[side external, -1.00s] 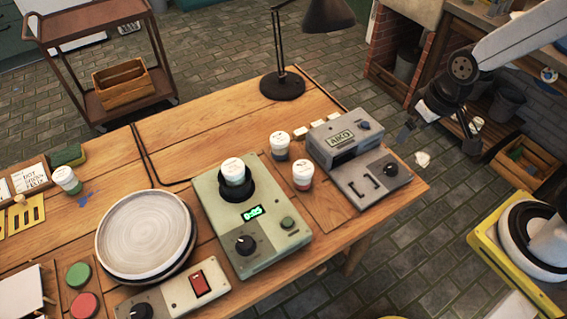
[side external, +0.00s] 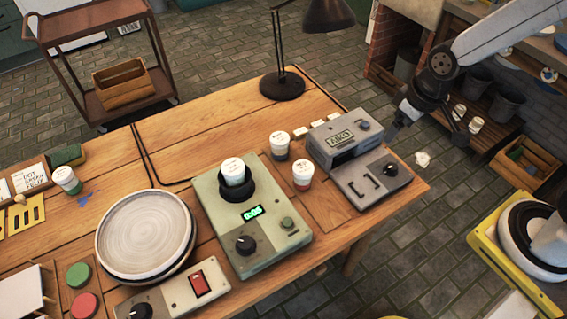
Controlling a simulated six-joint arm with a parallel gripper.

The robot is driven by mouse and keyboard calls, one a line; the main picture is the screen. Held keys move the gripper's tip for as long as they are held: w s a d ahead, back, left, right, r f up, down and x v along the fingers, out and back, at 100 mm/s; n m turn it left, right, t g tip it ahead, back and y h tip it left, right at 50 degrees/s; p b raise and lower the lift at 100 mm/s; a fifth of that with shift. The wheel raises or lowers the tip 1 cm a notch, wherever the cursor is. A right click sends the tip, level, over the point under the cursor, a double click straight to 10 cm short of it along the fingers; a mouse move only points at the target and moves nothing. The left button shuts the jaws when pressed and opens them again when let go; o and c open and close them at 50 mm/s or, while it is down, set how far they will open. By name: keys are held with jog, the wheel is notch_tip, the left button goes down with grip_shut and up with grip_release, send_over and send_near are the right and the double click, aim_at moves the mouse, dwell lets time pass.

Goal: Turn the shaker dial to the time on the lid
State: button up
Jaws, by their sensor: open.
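The shaker (side external: 270,255) is a pale green box on the table with a black dial (side external: 245,244) at its front left. A green display (side external: 252,212) is lit, its digits too small to read surely. A jar with a white lid (side external: 232,167) sits in the black holder (side external: 236,190) on top; the writing on the lid is too small to read. My gripper (side external: 400,130) is open and empty at the upper right, beside the grey AIKO machine and well away from the dial.
The grey AIKO machine (side external: 372,183) stands at the table's right end. Two jars (side external: 302,173) (side external: 280,143) stand between it and the shaker. A stack of plates (side external: 145,232) and a red-switch box (side external: 172,299) lie to the left. A black lamp (side external: 283,86) stands behind.

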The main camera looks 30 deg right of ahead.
jog(key=w+a+f+n, duration=0.1)
jog(key=w+a+n, duration=0.35)
jog(key=a, duration=0.25)
jog(key=n+g, duration=0.2)
jog(key=n, duration=1.6)
send_over(245, 241)
notch_tip(245, 241, down, 10)
jog(key=shift+s+r, duration=0.1)
jog(key=shift+f, duration=3.95)
